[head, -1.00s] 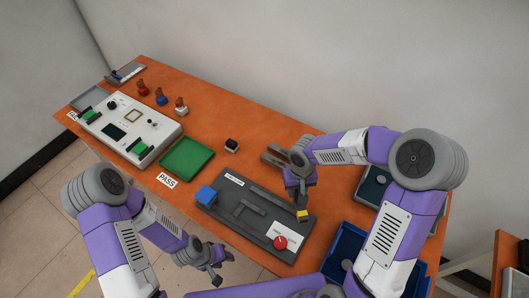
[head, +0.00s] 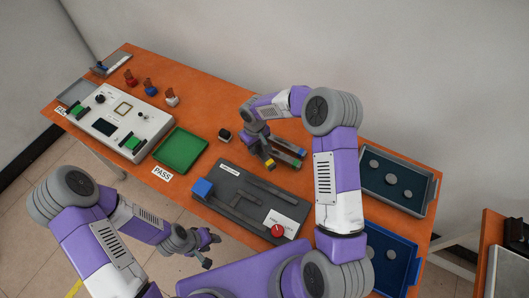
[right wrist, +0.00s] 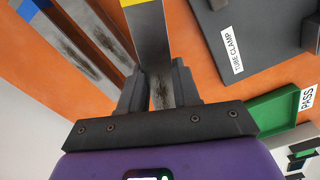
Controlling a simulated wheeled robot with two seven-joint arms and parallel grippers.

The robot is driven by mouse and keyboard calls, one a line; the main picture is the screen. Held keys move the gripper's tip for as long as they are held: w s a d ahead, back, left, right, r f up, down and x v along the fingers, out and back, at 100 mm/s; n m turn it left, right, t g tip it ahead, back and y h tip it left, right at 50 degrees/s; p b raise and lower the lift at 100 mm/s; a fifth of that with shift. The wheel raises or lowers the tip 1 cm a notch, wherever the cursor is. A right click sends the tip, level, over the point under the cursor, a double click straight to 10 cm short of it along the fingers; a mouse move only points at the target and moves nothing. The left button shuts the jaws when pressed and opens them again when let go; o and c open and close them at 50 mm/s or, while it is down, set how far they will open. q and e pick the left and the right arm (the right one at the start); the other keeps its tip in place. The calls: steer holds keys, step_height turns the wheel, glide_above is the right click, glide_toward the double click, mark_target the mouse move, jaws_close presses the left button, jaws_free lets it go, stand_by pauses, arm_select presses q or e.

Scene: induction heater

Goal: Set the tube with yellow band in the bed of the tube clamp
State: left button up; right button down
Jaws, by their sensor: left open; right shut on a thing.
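The grey tube with the yellow band (right wrist: 148,50) is between the closed fingers of my right gripper (right wrist: 160,92) in the right wrist view. In the head view my right gripper (head: 264,153) holds it behind the tube clamp, the yellow band (head: 270,163) pointing towards the clamp. The tube clamp (head: 232,176) is a dark plate with a blue block at its left end and a red knob at its right. The tube is apart from the clamp. Raised dark bars lie along the plate; no tube shows among them. My left gripper (head: 208,241) is open and empty, in front of the clamp.
Two other tubes with red and green ends (head: 291,153) lie just right of my right gripper. A small black block (head: 224,134) and a green tray (head: 181,149) are to the left. A grey tray (head: 397,182) and a blue tray (head: 393,262) hold round pieces at the right.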

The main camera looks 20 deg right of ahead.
mark_target(257, 160)
steer(key=shift+f, duration=3.15)
steer(key=shift+f+b, duration=0.2)
steer(key=shift+b, duration=0.2)
steer(key=c, duration=1.1)
jaws_free()
steer(key=shift+r, duration=0.1)
